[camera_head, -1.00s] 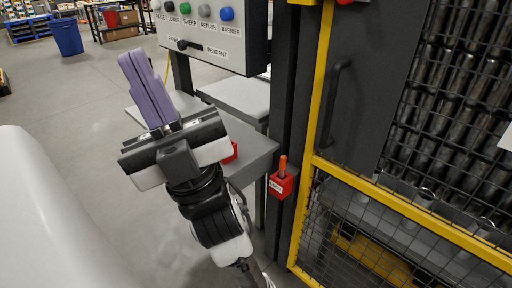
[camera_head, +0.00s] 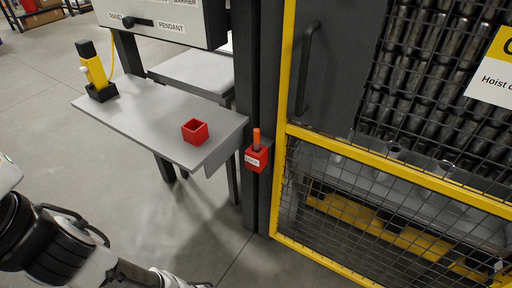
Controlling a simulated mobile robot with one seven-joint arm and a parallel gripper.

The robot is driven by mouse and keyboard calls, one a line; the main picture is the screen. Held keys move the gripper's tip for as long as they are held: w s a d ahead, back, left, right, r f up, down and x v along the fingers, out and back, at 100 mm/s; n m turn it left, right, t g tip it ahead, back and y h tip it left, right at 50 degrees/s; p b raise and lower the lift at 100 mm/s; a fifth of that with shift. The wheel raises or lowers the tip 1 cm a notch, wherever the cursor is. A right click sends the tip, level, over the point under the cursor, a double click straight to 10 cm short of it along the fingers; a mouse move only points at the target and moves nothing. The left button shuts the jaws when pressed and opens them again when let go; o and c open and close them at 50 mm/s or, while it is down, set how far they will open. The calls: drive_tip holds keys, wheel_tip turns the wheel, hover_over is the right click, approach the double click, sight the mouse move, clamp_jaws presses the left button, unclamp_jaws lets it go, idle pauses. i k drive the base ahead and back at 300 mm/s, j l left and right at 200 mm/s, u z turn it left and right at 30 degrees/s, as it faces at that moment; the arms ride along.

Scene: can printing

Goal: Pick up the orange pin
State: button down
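The orange pin (camera_head: 256,138) stands upright in a small red holder (camera_head: 257,158) with a white label, fixed to the dark post beside the yellow-framed cage. Its lower part is hidden inside the holder. My gripper is out of the picture; only links of my arm show at the lower left, well away from the pin.
A grey shelf (camera_head: 150,127) left of the post bears an empty red open box (camera_head: 195,132) and a yellow pendant (camera_head: 93,65) in a black holder. A yellow-framed mesh door (camera_head: 385,172) with a dark handle (camera_head: 306,68) stands right. Floor in front is open.

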sight(256, 130)
drive_tip(key=i+j+z, duration=0.15)
drive_tip(key=j+z, duration=0.2)
drive_tip(key=i+j+z, duration=0.1)
drive_tip(key=j+z, duration=0.2)
drive_tip(key=j, duration=0.15)
drive_tip(key=j+z, duration=0.35)
drive_tip(key=i+j, duration=0.1)
drive_tip(key=i, duration=0.45)
